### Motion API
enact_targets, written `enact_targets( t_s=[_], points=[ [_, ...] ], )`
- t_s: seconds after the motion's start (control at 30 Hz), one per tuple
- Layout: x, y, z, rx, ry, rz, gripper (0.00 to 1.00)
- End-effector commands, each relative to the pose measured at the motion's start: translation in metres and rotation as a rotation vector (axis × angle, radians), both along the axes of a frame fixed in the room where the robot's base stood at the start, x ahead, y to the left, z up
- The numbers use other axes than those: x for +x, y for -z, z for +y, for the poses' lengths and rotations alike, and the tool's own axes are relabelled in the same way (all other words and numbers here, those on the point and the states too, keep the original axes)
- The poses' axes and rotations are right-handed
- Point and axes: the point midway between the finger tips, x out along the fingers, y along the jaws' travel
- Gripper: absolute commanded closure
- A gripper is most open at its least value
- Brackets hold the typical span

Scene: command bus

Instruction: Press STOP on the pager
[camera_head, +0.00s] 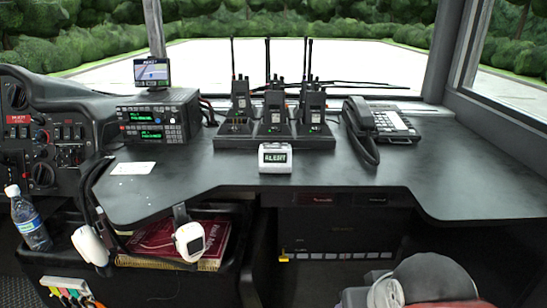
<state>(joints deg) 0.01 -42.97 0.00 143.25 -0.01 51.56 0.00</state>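The pager (275,158) is a small white box with a dark display showing pale green letters that look like "ALERT". It stands upright at the front of the black desk, near the edge and facing me. Its display is lit. A small row of details shows below the display, but a STOP label is too small to read. Nothing covers the front of the pager. My gripper does not show in this view.
Handheld radios (313,108) stand in chargers behind the pager. A desk phone (380,122) is to the right, and stacked radio units (155,120) are to the left. A white card (133,168) lies on the desk (440,185). A water bottle (29,220) stands lower left.

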Motion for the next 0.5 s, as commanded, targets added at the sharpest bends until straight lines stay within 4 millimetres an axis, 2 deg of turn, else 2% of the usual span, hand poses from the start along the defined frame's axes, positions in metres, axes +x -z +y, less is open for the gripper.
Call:
enact_targets(
  t_s=[0.03,0.4,0.47,0.5],
  points=[
    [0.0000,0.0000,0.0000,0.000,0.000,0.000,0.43],
    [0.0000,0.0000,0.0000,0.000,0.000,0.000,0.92],
    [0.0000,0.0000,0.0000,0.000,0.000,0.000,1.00],
    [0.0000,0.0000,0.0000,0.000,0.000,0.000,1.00]
  ],
)
